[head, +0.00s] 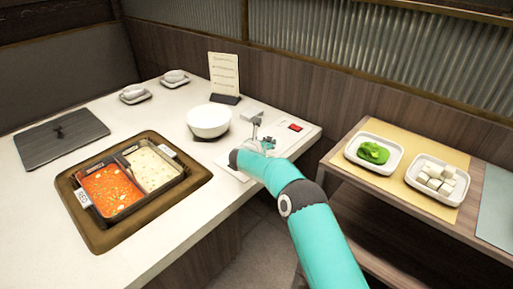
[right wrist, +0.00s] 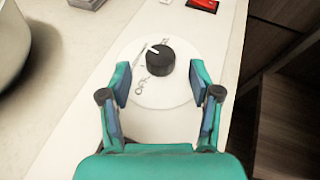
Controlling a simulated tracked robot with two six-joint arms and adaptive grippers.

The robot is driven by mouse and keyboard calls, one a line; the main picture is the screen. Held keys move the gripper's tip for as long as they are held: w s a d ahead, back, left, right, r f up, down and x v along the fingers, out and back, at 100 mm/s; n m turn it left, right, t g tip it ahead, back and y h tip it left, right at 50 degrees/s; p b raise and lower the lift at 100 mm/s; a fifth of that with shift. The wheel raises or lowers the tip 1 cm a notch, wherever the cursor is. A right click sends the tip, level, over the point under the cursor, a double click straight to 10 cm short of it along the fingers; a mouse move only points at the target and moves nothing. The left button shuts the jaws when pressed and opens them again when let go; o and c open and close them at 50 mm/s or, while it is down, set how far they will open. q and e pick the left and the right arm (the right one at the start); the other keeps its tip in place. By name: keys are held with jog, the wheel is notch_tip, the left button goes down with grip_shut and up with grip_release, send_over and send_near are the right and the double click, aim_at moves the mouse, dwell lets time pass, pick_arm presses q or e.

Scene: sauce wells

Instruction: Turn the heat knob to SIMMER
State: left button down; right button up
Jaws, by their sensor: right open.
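The heat knob (right wrist: 160,61) is a round black knob on a white round dial plate (right wrist: 180,94) in the right wrist view. Its white pointer mark lies on its upper left side. OFF is printed on the plate at the knob's lower left; other lettering there is too small to read. My right gripper (right wrist: 160,80) is open, with one finger on each side of the knob and gaps between the fingers and the knob. In the head view my right gripper (head: 257,139) is over the table's right end and the knob is hidden. My left gripper is not in view.
A red switch (head: 295,127) lies just beyond the right gripper. A white bowl (head: 208,121) stands left of it. A two-part pot (head: 124,205) of red and pale broth sits in the table. A side bench (head: 400,198) holds two food trays.

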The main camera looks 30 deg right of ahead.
jog(key=v, duration=0.8)
